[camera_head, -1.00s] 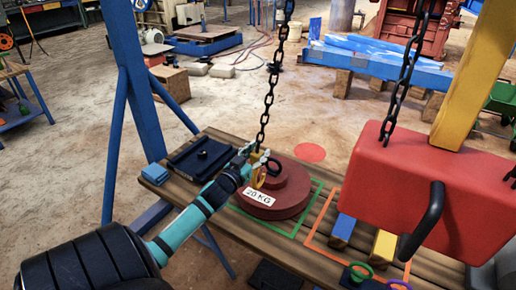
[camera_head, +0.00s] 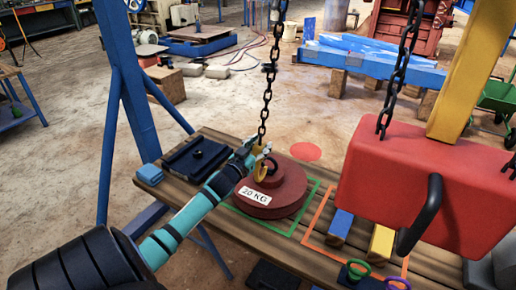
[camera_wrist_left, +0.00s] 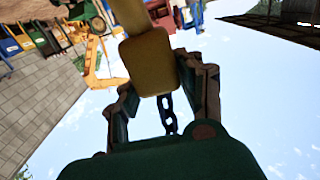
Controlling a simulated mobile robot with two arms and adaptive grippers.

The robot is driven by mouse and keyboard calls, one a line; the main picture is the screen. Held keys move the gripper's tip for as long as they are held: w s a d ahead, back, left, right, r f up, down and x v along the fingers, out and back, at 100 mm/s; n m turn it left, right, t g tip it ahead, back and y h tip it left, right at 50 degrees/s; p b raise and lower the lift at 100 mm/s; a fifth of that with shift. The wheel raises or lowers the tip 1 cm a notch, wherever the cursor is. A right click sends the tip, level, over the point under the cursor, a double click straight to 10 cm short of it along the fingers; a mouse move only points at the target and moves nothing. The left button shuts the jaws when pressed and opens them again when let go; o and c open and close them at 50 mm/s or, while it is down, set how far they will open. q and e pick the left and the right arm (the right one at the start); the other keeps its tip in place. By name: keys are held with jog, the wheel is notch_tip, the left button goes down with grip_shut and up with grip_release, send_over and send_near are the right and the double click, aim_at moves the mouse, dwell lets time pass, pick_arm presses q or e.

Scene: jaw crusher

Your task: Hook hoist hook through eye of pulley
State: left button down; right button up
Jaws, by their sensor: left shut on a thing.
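The yellow hoist hook (camera_head: 260,161) hangs at the lower end of a black chain (camera_head: 266,103). My left gripper (camera_head: 248,153) is shut on the hook from the left. In the left wrist view a yellow block of the hook (camera_wrist_left: 150,66) fills the space between the fingers (camera_wrist_left: 162,95), with chain links behind it. A dark red round piece marked 20 KG (camera_head: 284,198) lies flat on the bench, with a dark eye (camera_head: 271,166) on top. The hook is right at the eye in the picture; whether it passes through cannot be told. My right gripper is not in view.
The wooden bench (camera_head: 432,262) carries a dark blue plate (camera_head: 196,158) at left and green and orange outlines. A large red box with a black handle (camera_head: 410,186) hangs on a second chain at right. A blue post (camera_head: 122,92) stands at left.

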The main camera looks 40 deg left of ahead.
pick_arm(q)
jog(key=shift+w+r, duration=0.15)
jog(key=shift+r, duration=0.05)
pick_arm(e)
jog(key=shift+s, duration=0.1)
pick_arm(q)
jog(key=shift+x, duration=1.65)
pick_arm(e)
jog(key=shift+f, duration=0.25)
pick_arm(q)
jog(key=shift+a+r, duration=0.1)
jog(key=shift+r, duration=0.15)
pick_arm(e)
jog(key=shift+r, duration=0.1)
pick_arm(q)
jog(key=shift+w+a+r, duration=0.1)
jog(key=shift+w+r, duration=0.25)
jog(key=shift+w, duration=0.1)
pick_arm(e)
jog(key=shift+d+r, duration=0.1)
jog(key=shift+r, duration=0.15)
